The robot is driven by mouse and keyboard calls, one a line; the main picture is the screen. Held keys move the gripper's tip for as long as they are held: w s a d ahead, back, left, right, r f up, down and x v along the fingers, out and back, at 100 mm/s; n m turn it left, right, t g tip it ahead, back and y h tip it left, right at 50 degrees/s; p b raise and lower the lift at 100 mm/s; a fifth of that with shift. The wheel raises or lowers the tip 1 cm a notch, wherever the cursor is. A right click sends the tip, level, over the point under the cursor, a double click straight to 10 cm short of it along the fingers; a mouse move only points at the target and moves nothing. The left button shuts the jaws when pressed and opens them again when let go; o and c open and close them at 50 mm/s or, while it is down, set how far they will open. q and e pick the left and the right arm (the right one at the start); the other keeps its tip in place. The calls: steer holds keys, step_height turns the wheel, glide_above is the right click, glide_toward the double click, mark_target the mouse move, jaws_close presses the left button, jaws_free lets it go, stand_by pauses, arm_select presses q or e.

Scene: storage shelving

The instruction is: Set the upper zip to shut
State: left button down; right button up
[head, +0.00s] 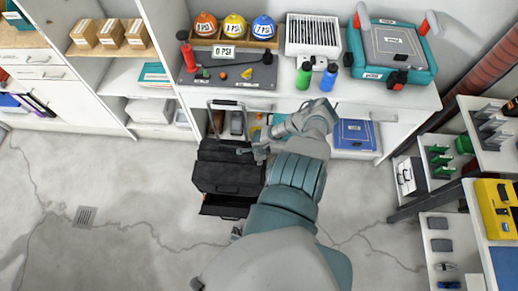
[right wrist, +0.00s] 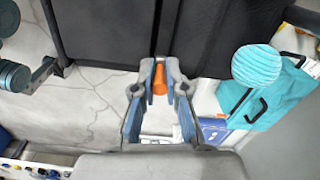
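A black case (head: 228,172) stands on the floor below the bench, with a lower drawer (head: 224,208) pulled out. In the right wrist view, two black panels of it (right wrist: 105,35) lie side by side with a narrow gap. An orange pull (right wrist: 159,79), which looks like the zip's, sits at the end of this gap. My right gripper (head: 262,151) is at the case's upper right side. In the right wrist view its fingertips (right wrist: 159,86) appear closed against both sides of the pull. I cannot tell how far the zip runs. My left gripper is not seen.
The bench (head: 270,100) above carries gauges, bottles and a teal case (head: 392,50). A blue binder (head: 354,134) is on the low shelf to the right. Shelves with parts (head: 440,225) stand at the right. The floor at left is clear.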

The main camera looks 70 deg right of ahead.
steer(key=o, duration=0.4)
steer(key=shift+s+d+f, duration=0.1)
steer(key=shift+s+f, duration=0.05)
steer(key=shift+s, duration=0.3)
steer(key=shift+o, duration=0.3)
steer(key=shift+w, duration=0.1)
steer(key=shift+w+d, duration=0.1)
step_height(320, 180, up, 12)
steer(key=shift+f, duration=0.1)
